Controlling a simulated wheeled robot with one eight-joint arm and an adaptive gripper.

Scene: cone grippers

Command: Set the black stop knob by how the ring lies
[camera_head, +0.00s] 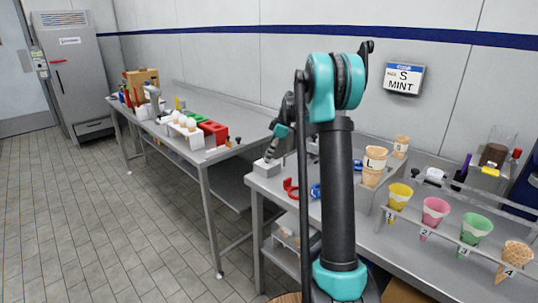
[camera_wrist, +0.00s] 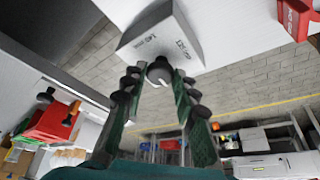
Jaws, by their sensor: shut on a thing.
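My gripper (camera_head: 270,152) reaches down at the left end of the right-hand steel table, over a small grey block (camera_head: 266,167). In the wrist view, my gripper (camera_wrist: 160,82) is shut on a dark rounded knob (camera_wrist: 159,68) at the edge of this block (camera_wrist: 190,32), which bears small print, partly legible as "140 mm". The knob's far side is hidden. I cannot tell which one is the task's ring.
A rack (camera_head: 448,229) at the right holds yellow, pink, green and waffle cones, numbered 1 to 4. A cone stack marked L (camera_head: 375,163) stands behind. A wall sign (camera_head: 403,78) reads "S MINT". Another table (camera_head: 240,130) with tools stands left, across a gap.

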